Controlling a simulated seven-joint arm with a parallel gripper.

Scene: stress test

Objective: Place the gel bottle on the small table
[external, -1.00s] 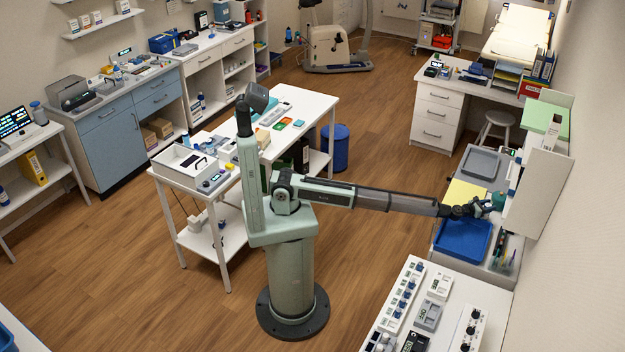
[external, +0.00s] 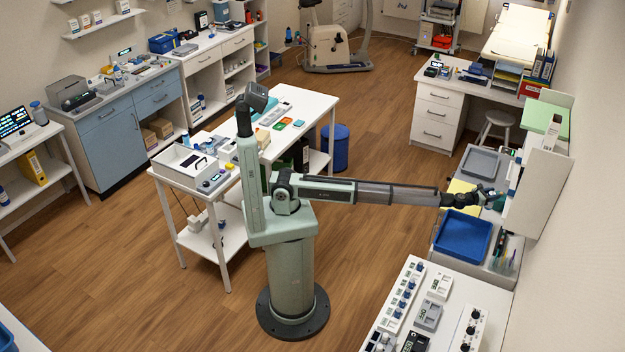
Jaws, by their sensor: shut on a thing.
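My gripper (external: 488,198) is at the far end of my outstretched arm, over the grey counter along the right wall. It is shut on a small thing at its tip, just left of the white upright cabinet. The wrist partly hides this thing, and it is too small to tell whether it is the gel bottle. No other gel bottle can be made out for certain. A white table (external: 305,110) with a lower shelf stands left of and behind my base. I cannot tell whether this is the small table.
A blue tray (external: 462,237), a yellow sheet (external: 459,194) and a grey tray (external: 481,162) lie on the counter around my gripper. The white cabinet (external: 537,192) rises close to its right. Pens stand in a holder near the front. A bench with switch panels (external: 428,316) is nearest the camera.

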